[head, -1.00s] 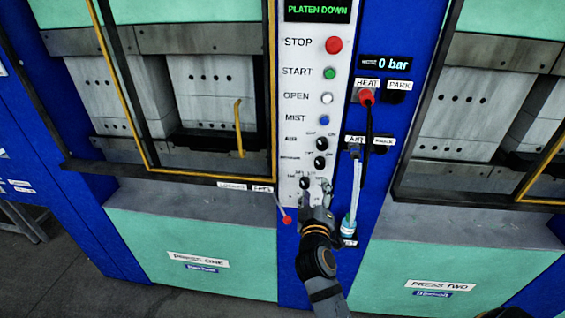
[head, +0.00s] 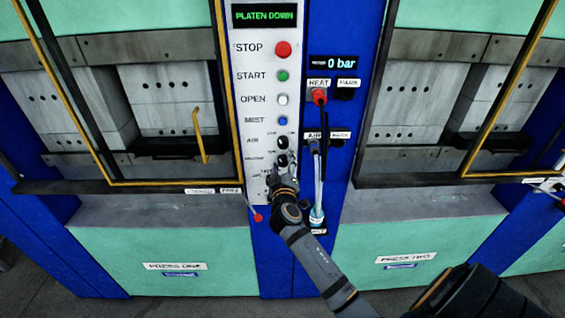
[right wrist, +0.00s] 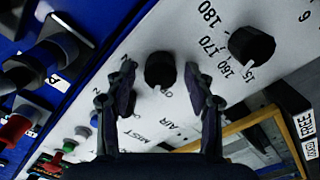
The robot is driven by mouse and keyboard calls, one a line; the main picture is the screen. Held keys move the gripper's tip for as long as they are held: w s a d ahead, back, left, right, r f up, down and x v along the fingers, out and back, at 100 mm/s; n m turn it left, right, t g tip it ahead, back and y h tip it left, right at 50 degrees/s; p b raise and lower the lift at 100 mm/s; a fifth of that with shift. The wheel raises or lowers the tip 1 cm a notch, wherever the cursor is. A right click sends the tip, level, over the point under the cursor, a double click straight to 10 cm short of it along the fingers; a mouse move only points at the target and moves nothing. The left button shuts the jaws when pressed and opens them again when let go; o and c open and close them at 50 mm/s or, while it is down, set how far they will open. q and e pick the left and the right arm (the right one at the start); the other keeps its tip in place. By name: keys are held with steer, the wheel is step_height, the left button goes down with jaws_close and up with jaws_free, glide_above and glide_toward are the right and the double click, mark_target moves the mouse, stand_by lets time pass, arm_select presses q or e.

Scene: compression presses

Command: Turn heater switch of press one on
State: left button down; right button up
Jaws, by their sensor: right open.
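Press one (head: 175,266) is on the left, with a white control panel (head: 257,120) beside it. The panel carries a column of black rotary knobs low down. My right gripper (head: 275,176) is at the lower knobs. In the right wrist view its two fingers (right wrist: 160,80) are open, one on each side of a black knob (right wrist: 160,70), apparently the middle one. Its label is largely hidden, so I cannot confirm it as the heater switch. Contact cannot be told. The dial knob marked 160, 170, 180 (right wrist: 252,45) is outside the fingers. My left gripper is not in view.
Above the knobs are the blue mist button (head: 283,121) and red stop button (head: 283,49). A red heat plug (head: 319,96) and an air hose (head: 317,190) are right of the panel. A red-tipped lever (head: 257,217) is at lower left. Press two (head: 405,258) is right.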

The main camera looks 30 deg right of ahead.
steer(key=shift+c, duration=0.3)
jaws_close()
steer(key=shift+f+m+b, duration=0.25)
steer(key=shift+m+b, duration=0.05)
steer(key=shift+b, duration=0.5)
steer(key=m+b, duration=0.8)
steer(key=b, duration=0.2)
steer(key=shift+d+b, duration=0.1)
steer(key=shift+b, duration=0.3)
steer(key=shift+r+m+b, duration=0.2)
steer(key=shift+m+b, duration=1.2)
steer(key=shift+m, duration=0.3)
steer(key=shift+o, duration=0.3)
jaws_free()
